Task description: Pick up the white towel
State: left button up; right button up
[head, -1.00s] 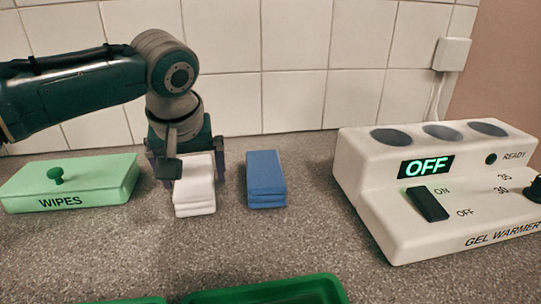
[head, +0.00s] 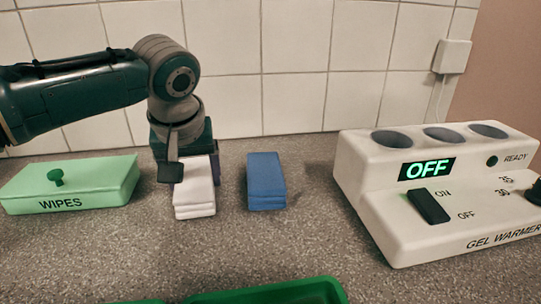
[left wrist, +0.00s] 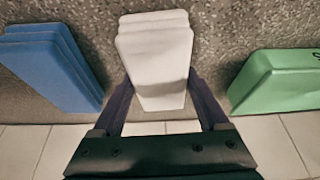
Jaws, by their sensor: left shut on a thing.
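The white towel (head: 195,199) is a folded stack on the counter, left of the blue folded towel (head: 266,181). My left gripper (head: 187,164) reaches down over its back part and is shut on it. In the left wrist view the white towel (left wrist: 156,56) stands between the two dark fingers (left wrist: 160,88), one on each side. The blue towel (left wrist: 52,66) is apart from the fingers there. The gripper hides the back of the white towel in the head view. I cannot see any gap beneath it. My right gripper is not in view.
A white gel warmer (head: 400,228) reading OFF fills the right. A green tray (head: 318,288) is at the front edge. A tiled wall (head: 290,70) closes the back.

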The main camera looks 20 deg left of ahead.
aim_at(194, 176)
pick_arm(q)
jog(key=shift+r, duration=0.1)
notch_tip(194, 176, up, 20)
jog(key=p, duration=0.2)
jog(key=shift+p, duration=0.3)
